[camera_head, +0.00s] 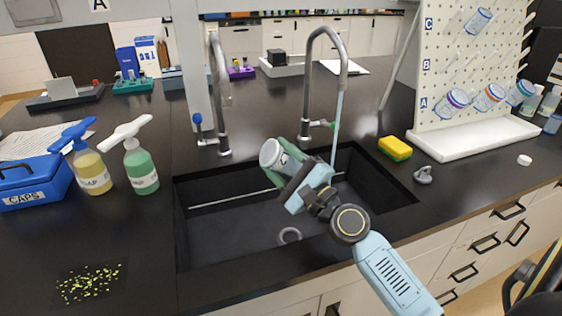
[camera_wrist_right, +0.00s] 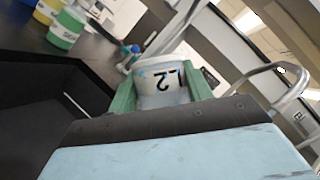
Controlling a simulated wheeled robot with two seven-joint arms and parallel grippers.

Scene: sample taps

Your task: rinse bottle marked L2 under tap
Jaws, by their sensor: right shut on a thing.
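My right gripper (camera_head: 288,172) is shut on the bottle marked L2 (camera_head: 276,154) and holds it tilted over the sink (camera_head: 240,225). In the right wrist view the bottle (camera_wrist_right: 162,88) sits between the green fingers, its L2 mark upside down. The left tap (camera_head: 218,90) shows no water. My left gripper is out of view.
A yellow sponge (camera_head: 395,148) and a grey ring-shaped item (camera_head: 423,175) lie right of the sink. A pegboard (camera_head: 475,70) holds several bottles above a white tray (camera_head: 480,137).

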